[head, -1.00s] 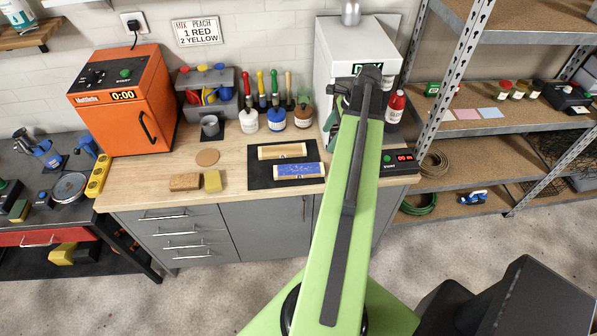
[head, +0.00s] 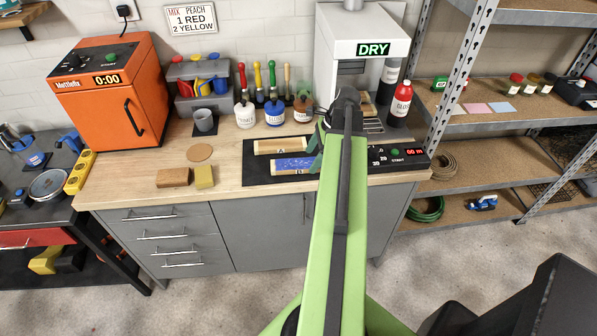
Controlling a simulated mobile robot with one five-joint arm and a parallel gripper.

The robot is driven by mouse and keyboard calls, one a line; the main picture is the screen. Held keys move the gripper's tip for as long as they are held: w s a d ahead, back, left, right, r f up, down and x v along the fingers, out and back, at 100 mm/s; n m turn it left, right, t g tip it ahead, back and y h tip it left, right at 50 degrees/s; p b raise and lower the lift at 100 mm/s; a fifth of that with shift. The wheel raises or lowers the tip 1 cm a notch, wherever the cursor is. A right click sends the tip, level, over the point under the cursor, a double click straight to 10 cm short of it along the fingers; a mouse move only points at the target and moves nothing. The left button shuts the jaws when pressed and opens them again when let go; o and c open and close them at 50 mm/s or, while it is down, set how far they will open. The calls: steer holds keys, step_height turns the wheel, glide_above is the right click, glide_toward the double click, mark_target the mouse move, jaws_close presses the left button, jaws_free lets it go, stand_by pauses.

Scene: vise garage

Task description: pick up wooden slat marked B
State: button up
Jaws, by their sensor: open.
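Two slats lie side by side on a black mat (head: 256,172) on the workbench. The rear slat (head: 278,146) is bare pale wood. The front slat (head: 290,166) has a blue-painted top. The letters on them are too small to read surely, so I cannot tell which is marked B. My gripper (head: 317,153) is open, its green fingers pointing down at the right ends of the slats. My arm hides part of the gripper and the slats' right ends, and I cannot tell whether the fingers touch them.
A white machine reading DRY (head: 362,50) stands behind my arm, with a red bottle (head: 400,104) at its right. Bottles and brushes (head: 275,112) stand behind the slats. A brown block (head: 173,177) and a yellow sponge (head: 204,177) lie left of the mat. Metal shelving stands right.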

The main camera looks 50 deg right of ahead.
steer(key=b+x, duration=0.1)
steer(key=x, duration=0.1)
steer(key=shift+f, duration=0.3)
steer(key=shift+r, duration=0.15)
steer(key=c, duration=1.6)
steer(key=shift+r, duration=0.1)
